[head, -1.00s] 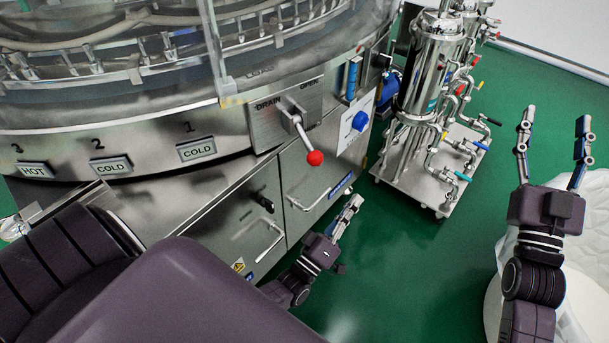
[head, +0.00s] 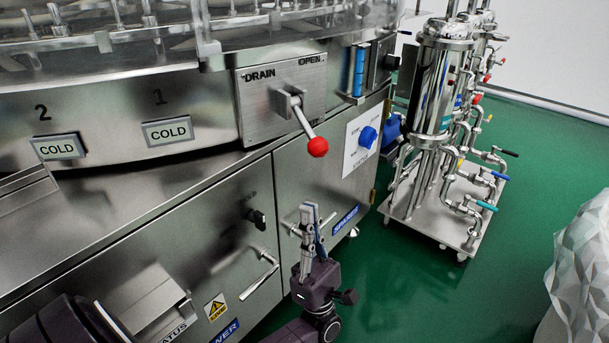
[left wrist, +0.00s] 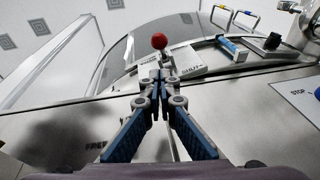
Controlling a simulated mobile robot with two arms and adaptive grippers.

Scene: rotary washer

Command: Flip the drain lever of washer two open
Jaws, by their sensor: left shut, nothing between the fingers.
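A drain lever (head: 303,122) with a red ball knob (head: 318,147) is mounted on a metal plate (head: 254,116) marked DRAIN and OPEN on the washer. The lever slants down and to the right, toward the viewer. My left gripper (head: 310,212) points up below the knob in the head view, apart from it, with its fingers together and empty. In the left wrist view the closed fingertips (left wrist: 159,78) lie below the red knob (left wrist: 159,41) in the picture. A label there reads SHUT. My right gripper is out of view.
COLD plates (head: 167,132) sit under the numbers 1 and 2 on the washer's rim. A blue knob (head: 368,137) is right of the lever. A steel filter cart (head: 440,90) stands on the green floor, with clear floor in front. A white faceted object (head: 585,270) is at right.

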